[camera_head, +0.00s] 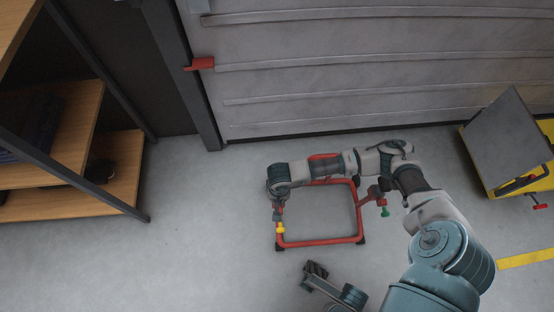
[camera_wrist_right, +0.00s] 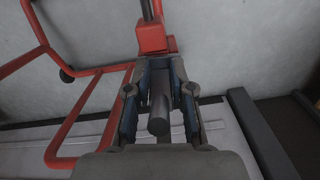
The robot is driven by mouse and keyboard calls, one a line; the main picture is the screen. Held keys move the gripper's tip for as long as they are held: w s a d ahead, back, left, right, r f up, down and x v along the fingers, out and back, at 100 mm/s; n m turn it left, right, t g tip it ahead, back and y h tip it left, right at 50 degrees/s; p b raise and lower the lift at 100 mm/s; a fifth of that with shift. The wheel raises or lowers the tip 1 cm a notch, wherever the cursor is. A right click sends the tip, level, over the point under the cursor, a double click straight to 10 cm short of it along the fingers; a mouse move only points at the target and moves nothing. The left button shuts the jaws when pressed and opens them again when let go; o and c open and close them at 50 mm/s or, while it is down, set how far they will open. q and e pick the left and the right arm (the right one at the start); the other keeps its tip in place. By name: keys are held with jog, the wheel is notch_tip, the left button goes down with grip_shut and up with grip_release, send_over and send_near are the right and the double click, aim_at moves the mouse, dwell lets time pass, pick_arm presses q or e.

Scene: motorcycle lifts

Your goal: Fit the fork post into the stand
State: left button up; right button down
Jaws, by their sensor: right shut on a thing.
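The red tubular stand (camera_head: 318,242) is on the floor, with its near left corner below my right gripper (camera_head: 279,208). In the right wrist view, the right gripper (camera_wrist_right: 160,95) is shut on a dark round post (camera_wrist_right: 160,112), the fork post. A red block (camera_wrist_right: 154,38) is in line with the post, beyond the fingers. A yellow part (camera_head: 280,229) shows just below the gripper, at the stand's left side. Whether the post is seated in the stand is hidden. My left gripper (camera_head: 316,270) is low in front of the stand, apart from it; its finger gap is unclear.
A green-tipped red fitting (camera_head: 383,203) is on the stand's right side. A wooden shelf unit (camera_head: 75,130) is at left, a yellow lift with a grey plate (camera_head: 508,140) at right. A ribbed grey shutter (camera_head: 380,65) closes the back. The floor left of the stand is clear.

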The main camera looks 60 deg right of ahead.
jog(key=shift+f, duration=0.15)
jog(key=c, duration=0.9)
grip_release()
notch_tip(320, 180, up, 12)
jog(key=shift+f, duration=0.1)
jog(key=shift+s, duration=0.1)
